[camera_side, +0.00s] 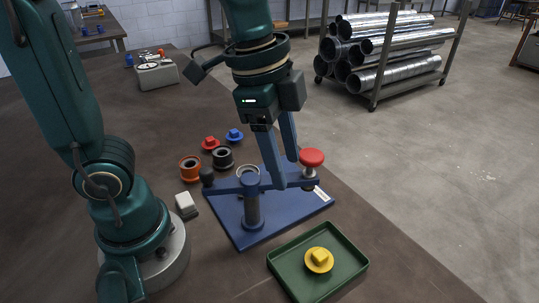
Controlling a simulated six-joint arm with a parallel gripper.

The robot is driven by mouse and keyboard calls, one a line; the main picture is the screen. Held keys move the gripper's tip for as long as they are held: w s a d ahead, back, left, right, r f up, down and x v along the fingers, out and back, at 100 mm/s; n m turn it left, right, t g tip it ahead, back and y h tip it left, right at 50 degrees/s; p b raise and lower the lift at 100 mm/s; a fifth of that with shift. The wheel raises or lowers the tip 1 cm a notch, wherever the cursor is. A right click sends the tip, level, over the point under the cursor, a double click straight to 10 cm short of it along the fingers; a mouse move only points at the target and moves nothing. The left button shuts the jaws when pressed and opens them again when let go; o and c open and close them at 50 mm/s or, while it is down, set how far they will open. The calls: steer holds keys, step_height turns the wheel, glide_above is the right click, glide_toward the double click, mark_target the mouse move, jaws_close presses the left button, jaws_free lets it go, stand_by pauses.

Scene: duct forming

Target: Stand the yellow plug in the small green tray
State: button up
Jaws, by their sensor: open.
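The yellow plug (319,260) is in the small green tray (287,264) at the lower right. Its round flange is low and its square block faces up; it looks upright on the tray floor. My gripper (287,173) is open, with its fingers pointing down over the blue fixture (290,216), behind the tray and apart from the plug. I see nothing between the fingers. The fingers hide part of the fixture's crossbar.
The fixture has a post and a crossbar with a red knob (312,158) at its right end. Left of it are an orange ring (190,168), a dark ring (223,158), a red plug (210,143), a blue plug (234,135) and a grey-white block (186,205).

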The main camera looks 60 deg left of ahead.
steer(key=shift+s+a+f+n+t+y, duration=0.25)
steer(key=shift+s+a+n+t, duration=0.5)
steer(key=shift+n, duration=1.1)
steer(key=shift+s+a+f+n+t+y, duration=0.2)
steer(key=shift+s+a+n+t, duration=0.2)
steer(key=shift+s+a+n, duration=1.1)
steer(key=shift+s+a+f+n+t+y, duration=0.2)
steer(key=shift+s+a+n+t, duration=0.4)
steer(key=shift+n, duration=1.55)
steer(key=shift+w+a, duration=0.1)
steer(key=shift+w, duration=0.05)
